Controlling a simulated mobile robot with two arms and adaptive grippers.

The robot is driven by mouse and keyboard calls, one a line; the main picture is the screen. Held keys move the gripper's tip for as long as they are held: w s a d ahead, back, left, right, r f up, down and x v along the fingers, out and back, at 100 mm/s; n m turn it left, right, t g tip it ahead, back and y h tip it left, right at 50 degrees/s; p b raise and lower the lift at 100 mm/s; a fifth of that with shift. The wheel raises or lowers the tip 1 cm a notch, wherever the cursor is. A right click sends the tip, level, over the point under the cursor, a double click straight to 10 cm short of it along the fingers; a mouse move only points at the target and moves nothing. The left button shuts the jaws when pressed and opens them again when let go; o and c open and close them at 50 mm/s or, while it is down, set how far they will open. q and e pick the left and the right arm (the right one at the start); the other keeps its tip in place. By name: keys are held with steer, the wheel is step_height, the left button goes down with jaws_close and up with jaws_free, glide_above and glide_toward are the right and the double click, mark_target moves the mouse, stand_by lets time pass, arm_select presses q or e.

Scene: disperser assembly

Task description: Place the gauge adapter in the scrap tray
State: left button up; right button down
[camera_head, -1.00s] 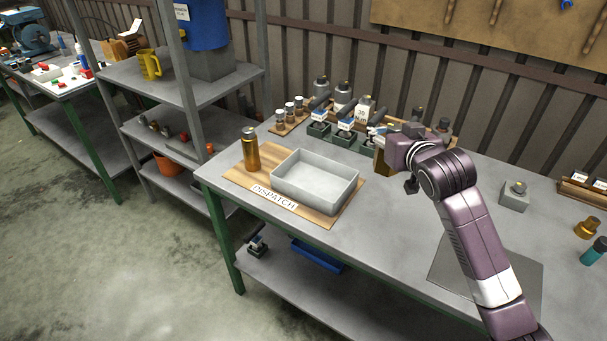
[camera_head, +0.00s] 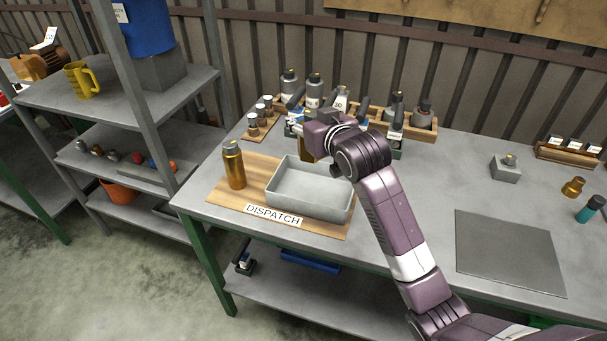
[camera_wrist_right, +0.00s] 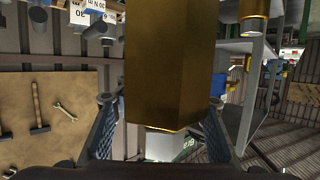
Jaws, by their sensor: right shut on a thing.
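My right gripper (camera_head: 308,146) is shut on a brass hexagonal piece, which I take to be the gauge adapter (camera_head: 306,154). In the right wrist view the adapter (camera_wrist_right: 170,70) fills the middle, between the two dark fingers. In the head view the gripper mostly hides it, just behind the far edge of a grey open tray (camera_head: 310,193). That tray is empty and lies on a wooden board labelled DISPATCH (camera_head: 273,215). I cannot tell which container is the scrap tray. My left gripper is not in view.
A gold bottle (camera_head: 234,166) stands left of the grey tray. Bottles in a wooden rack (camera_head: 420,121) and small bins stand behind. A shelf unit (camera_head: 150,95) stands left, with an orange bucket (camera_head: 120,190) low down. A flat grey plate (camera_head: 508,252) lies on the right bench.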

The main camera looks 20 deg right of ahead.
step_height(320, 180, down, 16)
steer(key=shift+r+p, duration=0.2)
steer(key=shift+p, duration=0.1)
stand_by(0.4)
steer(key=c, duration=2)
jaws_free()
steer(key=shift+f, duration=0.35)
steer(key=o, duration=0.9)
steer(key=shift+c, duration=0.2)
steer(key=shift+r, duration=0.15)
steer(key=v, duration=1.2)
steer(key=shift+b, duration=0.4)
steer(key=shift+s, duration=0.1)
